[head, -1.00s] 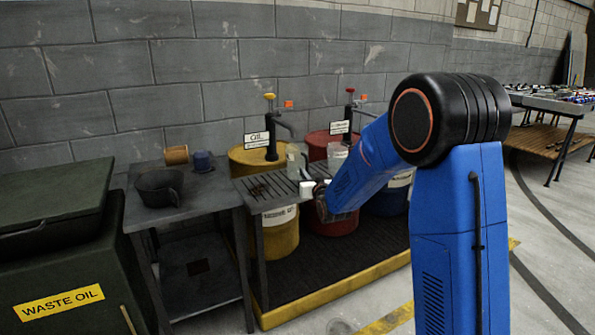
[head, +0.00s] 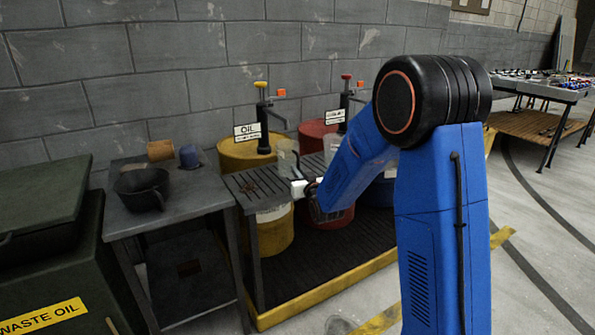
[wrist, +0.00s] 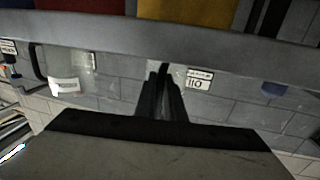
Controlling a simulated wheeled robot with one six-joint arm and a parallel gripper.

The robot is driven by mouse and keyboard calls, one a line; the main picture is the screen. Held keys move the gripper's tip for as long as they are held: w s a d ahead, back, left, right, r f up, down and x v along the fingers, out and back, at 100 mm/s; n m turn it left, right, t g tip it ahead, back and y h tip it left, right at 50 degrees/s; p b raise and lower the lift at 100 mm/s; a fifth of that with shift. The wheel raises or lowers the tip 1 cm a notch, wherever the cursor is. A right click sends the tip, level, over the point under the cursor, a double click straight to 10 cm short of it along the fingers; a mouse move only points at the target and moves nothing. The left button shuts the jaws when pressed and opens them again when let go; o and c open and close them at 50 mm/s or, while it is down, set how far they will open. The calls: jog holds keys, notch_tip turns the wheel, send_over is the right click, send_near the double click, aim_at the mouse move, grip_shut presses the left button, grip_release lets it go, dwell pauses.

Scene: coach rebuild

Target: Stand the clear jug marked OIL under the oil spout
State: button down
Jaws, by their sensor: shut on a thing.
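A clear jug (head: 287,157) stands upright at the grated shelf (head: 246,183), close to the oil spout (head: 281,121) of the pump marked OIL (head: 247,131). My gripper (head: 301,187) is shut on this jug at its near side. The jug's marking is not readable, and I cannot tell whether its base touches the grate. In the wrist view, upside down, the dark fingers (wrist: 161,98) are close together, with the OIL sign (wrist: 199,79) beside them. A second clear jug (head: 331,147) is to the right, partly behind my arm.
A green waste oil bin (head: 45,275) is at the left. Yellow (head: 272,240) and red drums stand under and behind the shelf.

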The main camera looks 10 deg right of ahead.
jog(key=c, duration=1.8)
grip_release()
jog(key=shift+f, duration=0.1)
jog(key=shift+c, duration=0.2)
jog(key=s+d+g, duration=0.2)
jog(key=s+g, duration=0.2)
jog(key=s, duration=1.4)
jog(key=s+d+r+g+h, duration=0.1)
jog(key=s+d+g, duration=0.2)
jog(key=s, duration=1.6)
jog(key=s+d+m+g+h, duration=0.1)
jog(key=s+d+g, duration=0.2)
jog(key=s, duration=1.5)
jog(key=g, duration=0.3)
jog(key=shift+s+r, duration=0.15)
jog(key=shift+s, duration=0.05)
